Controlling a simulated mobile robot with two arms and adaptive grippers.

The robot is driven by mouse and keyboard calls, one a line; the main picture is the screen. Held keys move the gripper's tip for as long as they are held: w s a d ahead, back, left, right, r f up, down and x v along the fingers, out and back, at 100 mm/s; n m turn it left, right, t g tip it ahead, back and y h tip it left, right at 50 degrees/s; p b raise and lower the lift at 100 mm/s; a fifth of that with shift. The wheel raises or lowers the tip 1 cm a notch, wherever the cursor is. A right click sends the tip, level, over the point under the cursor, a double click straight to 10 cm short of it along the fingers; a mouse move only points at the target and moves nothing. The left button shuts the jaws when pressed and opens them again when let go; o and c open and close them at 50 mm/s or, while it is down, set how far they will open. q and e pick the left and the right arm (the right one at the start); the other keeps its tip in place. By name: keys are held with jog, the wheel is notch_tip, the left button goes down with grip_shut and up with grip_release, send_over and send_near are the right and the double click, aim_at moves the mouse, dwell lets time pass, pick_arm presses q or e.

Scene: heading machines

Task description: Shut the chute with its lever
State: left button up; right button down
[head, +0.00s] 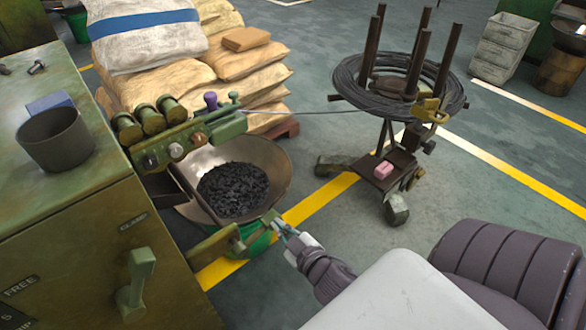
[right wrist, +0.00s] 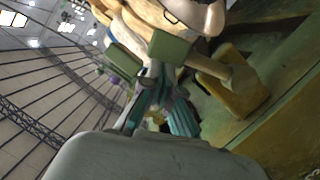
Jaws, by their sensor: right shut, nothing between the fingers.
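The chute (head: 193,197) is a brown, sloped trough on the side of the green machine, reaching to the pan. A yellow-olive lever arm (head: 213,246) with a green grip (head: 268,217) sticks out from the machine's front corner, below the pan. The lever (right wrist: 240,88) and its green grip (right wrist: 168,48) also show in the right wrist view. My right gripper (head: 280,229) is shut and empty at the grip's end; its teal fingers (right wrist: 160,90) cross in front of the grip. Whether they touch it is unclear. My left gripper is out of view.
A metal pan (head: 277,172) of dark small parts stands on a green bucket (head: 258,245). A second green lever (head: 135,285) is on the machine front (head: 75,245). A wire-coil stand (head: 400,90) stands at the right, sacks (head: 150,85) behind.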

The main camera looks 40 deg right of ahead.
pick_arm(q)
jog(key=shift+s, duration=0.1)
pick_arm(e)
jog(key=v, duration=1)
jog(key=shift+a+r, duration=0.2)
jog(key=shift+r, duration=0.1)
jog(key=s+a+f+m+g, duration=0.1)
jog(key=s+f+g, duration=0.15)
jog(key=f, duration=0.75)
jog(key=s+a+f+g, duration=0.2)
jog(key=f+g, duration=0.2)
jog(key=f, duration=0.7)
jog(key=s+a+f+m+g, duration=0.1)
jog(key=s+f+g, duration=0.15)
jog(key=f, duration=0.75)
jog(key=s+f+g+y, duration=0.1)
jog(key=s+f+g, duration=0.4)
jog(key=s+f, duration=0.3)
pick_arm(q)
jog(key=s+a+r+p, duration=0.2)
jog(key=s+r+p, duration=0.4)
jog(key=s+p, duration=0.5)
jog(key=p, duration=0.2)
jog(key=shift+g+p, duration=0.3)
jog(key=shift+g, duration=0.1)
pick_arm(e)
jog(key=s+d+r, duration=0.1)
jog(key=s+r, duration=0.4)
jog(key=s, duration=0.5)
jog(key=shift+d, duration=0.3)
